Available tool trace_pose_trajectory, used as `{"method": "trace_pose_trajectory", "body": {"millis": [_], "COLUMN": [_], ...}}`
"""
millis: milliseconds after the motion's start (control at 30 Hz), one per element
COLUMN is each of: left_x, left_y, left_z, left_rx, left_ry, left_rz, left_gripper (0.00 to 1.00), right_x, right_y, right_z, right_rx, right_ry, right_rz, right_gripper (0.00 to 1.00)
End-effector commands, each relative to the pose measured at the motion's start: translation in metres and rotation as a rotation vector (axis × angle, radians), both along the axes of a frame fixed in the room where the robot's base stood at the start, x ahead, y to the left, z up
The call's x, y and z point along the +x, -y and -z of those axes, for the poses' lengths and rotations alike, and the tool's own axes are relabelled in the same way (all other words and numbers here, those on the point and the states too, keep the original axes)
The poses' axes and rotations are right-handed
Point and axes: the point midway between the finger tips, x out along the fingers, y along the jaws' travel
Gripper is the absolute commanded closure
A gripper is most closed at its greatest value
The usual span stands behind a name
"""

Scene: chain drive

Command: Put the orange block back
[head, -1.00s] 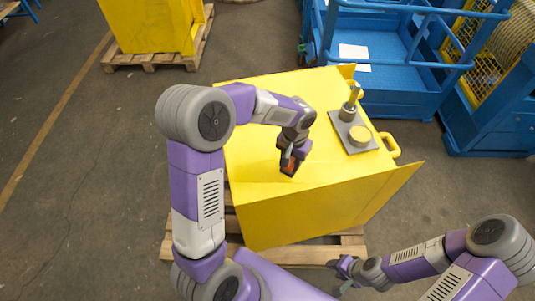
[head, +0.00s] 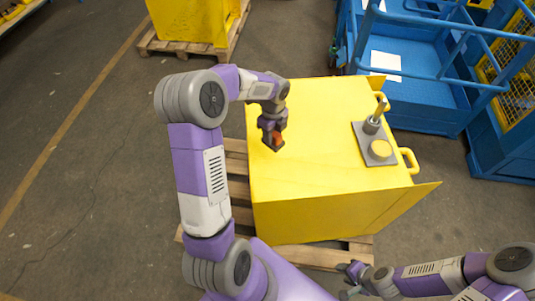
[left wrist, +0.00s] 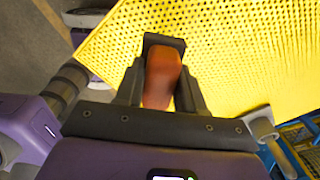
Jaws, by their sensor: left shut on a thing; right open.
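The orange block (head: 277,138) is between the fingers of my left gripper (head: 272,141), which is shut on it. In the head view they are over the left part of the yellow box top (head: 320,150); the height above it is hard to tell. In the left wrist view the block (left wrist: 161,79) shows as a reddish-orange piece between the dark fingers, with yellow surface beyond. My right gripper (head: 354,275) is open and empty, low in front of the box.
The box stands on a wooden pallet (head: 240,190). Blue carts (head: 420,85) stand behind right.

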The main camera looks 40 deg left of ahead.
Motion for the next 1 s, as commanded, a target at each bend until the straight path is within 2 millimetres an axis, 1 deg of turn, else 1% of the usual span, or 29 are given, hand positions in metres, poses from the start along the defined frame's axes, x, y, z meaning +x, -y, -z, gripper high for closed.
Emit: {"method": "trace_pose_trajectory", "body": {"millis": [33,100,200,267,500,767,900,1000], "left_x": [-0.002,-0.003,-0.004,-0.005,-0.005,-0.005,-0.005,-0.005], "left_y": [-0.006,-0.012,-0.017,-0.018,-0.019,-0.019,-0.018,-0.019], "left_z": [-0.003,-0.004,-0.004,0.001,0.045,0.067,0.088,0.096], "left_rx": [0.001,0.002,0.004,0.003,0.002,0.003,0.002,0.003], "left_ry": [0.000,0.000,0.000,-0.001,-0.003,-0.002,-0.003,-0.001], "left_rz": [0.049,0.109,0.165,0.181,0.190,0.189,0.188,0.189], "left_gripper": [0.90,0.90,0.90,0.90,0.90,0.90,0.90,0.90], "right_x": [0.000,0.000,0.000,0.000,0.000,0.000,0.000,0.000], "right_y": [0.000,0.000,0.000,0.000,0.000,0.000,0.000,0.000], "right_z": [-0.003,-0.005,-0.006,-0.005,-0.001,0.001,0.003,0.003], "right_rx": [0.000,0.000,0.000,0.000,0.000,0.000,0.000,0.000], "right_ry": [0.000,0.000,0.000,0.000,0.000,0.000,0.000,0.000], "right_rz": [0.000,0.000,0.000,0.000,0.000,0.000,0.000,0.000], "right_gripper": [0.57,0.57,0.57,0.57,0.57,0.57,0.57,0.57]}}
